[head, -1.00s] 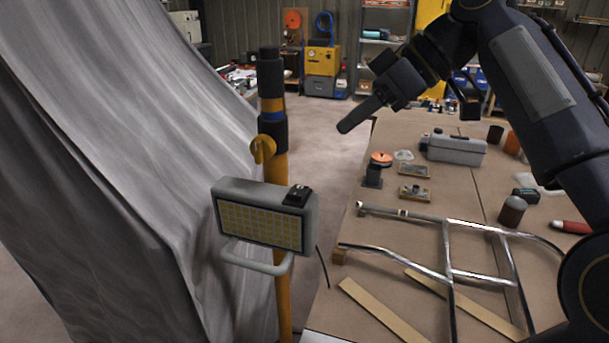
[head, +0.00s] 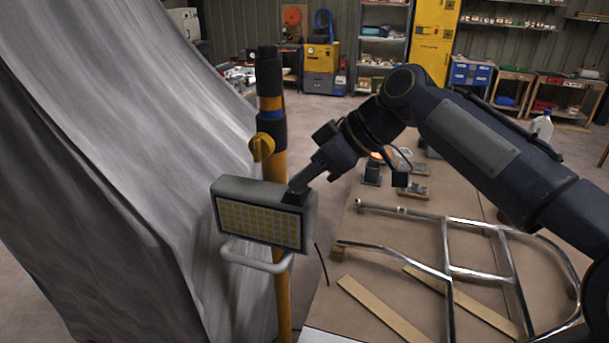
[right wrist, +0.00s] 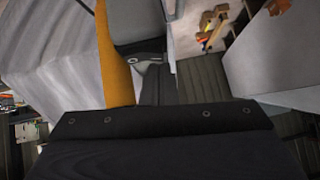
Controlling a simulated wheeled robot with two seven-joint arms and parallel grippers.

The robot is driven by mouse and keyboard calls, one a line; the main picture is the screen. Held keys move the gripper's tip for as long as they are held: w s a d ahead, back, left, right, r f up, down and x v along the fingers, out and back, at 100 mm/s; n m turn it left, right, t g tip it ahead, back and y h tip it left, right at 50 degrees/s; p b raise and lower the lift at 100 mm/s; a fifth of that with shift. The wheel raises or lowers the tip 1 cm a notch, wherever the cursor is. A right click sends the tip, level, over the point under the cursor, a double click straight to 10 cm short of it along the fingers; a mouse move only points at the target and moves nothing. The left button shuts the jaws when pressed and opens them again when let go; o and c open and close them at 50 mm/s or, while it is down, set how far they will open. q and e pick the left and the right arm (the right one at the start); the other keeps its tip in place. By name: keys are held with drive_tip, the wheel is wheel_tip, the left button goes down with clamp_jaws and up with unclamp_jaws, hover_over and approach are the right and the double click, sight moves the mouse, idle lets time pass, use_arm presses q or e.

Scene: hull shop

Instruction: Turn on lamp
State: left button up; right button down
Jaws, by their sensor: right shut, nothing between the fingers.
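The lamp (head: 228,190) is a grey box with a yellowish grid panel, fixed on a yellow post (head: 280,165) with a handle bar below. Its panel shows no clear glow. A black switch (head: 297,196) sits on the lamp's top right corner. My right gripper (head: 299,184) is shut and empty, its tips pointing down at the switch, touching or very close; I cannot tell which. In the right wrist view the fingers (right wrist: 156,88) reach toward the dark switch (right wrist: 145,58), beside the yellow post (right wrist: 115,60). My left gripper is not in view.
A grey draped sheet (head: 120,150) fills the left. A workbench (head: 350,285) on the right holds a metal tube frame (head: 446,260), flat strips (head: 383,310) and small parts. A yellow clamp knob (head: 262,147) sticks out of the post above the lamp. Shelves line the far wall.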

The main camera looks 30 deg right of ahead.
drive_tip(key=shift+f, duration=0.15)
drive_tip(key=shift+s+a+f+b, duration=0.15)
drive_tip(key=shift+f+b, duration=0.4)
drive_tip(key=shift+b, duration=0.45)
drive_tip(key=shift+r+h, duration=0.25)
drive_tip(key=shift+h, duration=0.05)
drive_tip(key=shift+p, duration=0.3)
